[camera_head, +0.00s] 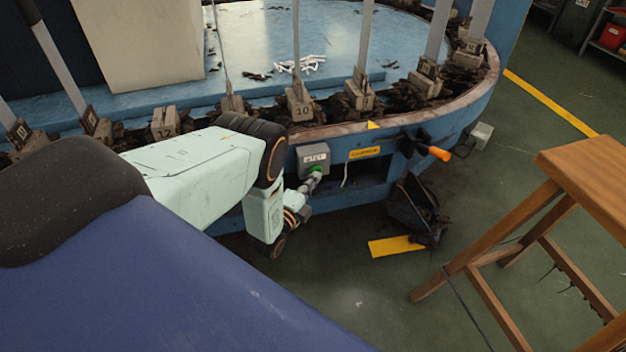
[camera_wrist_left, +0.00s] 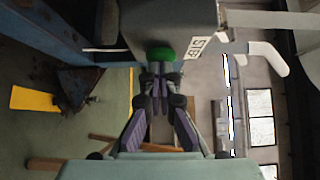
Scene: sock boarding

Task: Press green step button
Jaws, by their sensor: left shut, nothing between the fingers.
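The green step button (camera_head: 315,170) sits on the lower front of a grey control box (camera_head: 313,154) fixed to the blue machine's side. In the left wrist view the button (camera_wrist_left: 160,54) is a green disc on the dark box (camera_wrist_left: 172,22), straight in front of my fingertips. My left gripper (camera_head: 311,183) is shut and empty, its tips at the button; it also shows in the left wrist view (camera_wrist_left: 160,80). The tips overlap the button's lower edge there, and I cannot tell whether they press it in. My right gripper is not in view.
The round blue machine (camera_head: 468,110) carries numbered blocks with upright boards along its rim. An orange-handled crank (camera_head: 439,154) sticks out right of the box. A black pedal-like part (camera_head: 418,212) is below it. A wooden stool (camera_head: 585,170) stands at the right on green floor.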

